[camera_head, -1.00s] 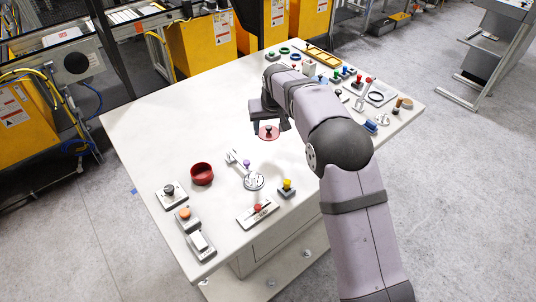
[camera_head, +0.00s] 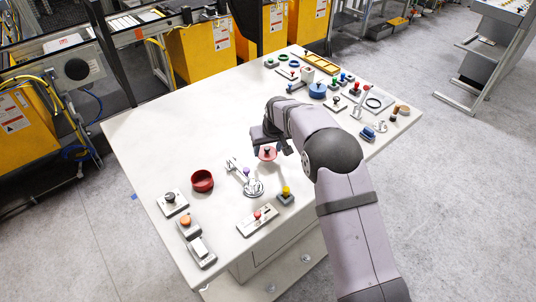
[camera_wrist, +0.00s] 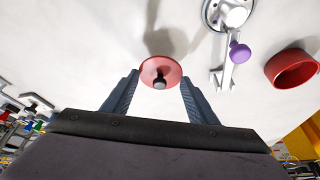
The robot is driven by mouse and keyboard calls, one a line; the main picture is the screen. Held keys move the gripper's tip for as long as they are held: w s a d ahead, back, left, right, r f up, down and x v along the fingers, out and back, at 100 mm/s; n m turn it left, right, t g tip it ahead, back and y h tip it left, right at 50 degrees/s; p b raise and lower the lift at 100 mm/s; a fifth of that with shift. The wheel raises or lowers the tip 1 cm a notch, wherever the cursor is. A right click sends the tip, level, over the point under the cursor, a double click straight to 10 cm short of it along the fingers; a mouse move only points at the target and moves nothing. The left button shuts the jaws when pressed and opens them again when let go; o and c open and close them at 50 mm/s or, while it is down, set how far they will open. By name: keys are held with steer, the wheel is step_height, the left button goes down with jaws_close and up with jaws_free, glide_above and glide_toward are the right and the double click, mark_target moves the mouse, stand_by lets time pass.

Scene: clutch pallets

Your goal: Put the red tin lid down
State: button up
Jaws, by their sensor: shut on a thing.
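The red tin lid (camera_head: 267,154) is a flat red disc with a dark knob on top. In the wrist view the lid (camera_wrist: 161,73) lies between the fingertips of my gripper (camera_wrist: 159,82), its knob in the middle. My gripper (camera_head: 270,150) is shut on the lid. A shadow shows on the table beside it, and I cannot tell how high the lid is above the table. The round red tin (camera_head: 202,181) stands open on the white table (camera_head: 150,133), left of my gripper; it also shows in the wrist view (camera_wrist: 292,69).
A metal lever with a purple knob (camera_head: 245,171) stands close to the lid. A yellow-knobbed switch (camera_head: 286,195) and a red-buttoned plate (camera_head: 257,219) are nearer the front. Several switches line the left edge. The left-middle table is clear.

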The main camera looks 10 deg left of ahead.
mark_target(268, 155)
steer(key=shift+f+p, duration=0.65)
steer(key=shift+f, duration=1.2)
steer(key=shift+f, duration=0.1)
steer(key=o, duration=1.3)
steer(key=b+v, duration=0.3)
steer(key=v, duration=0.9)
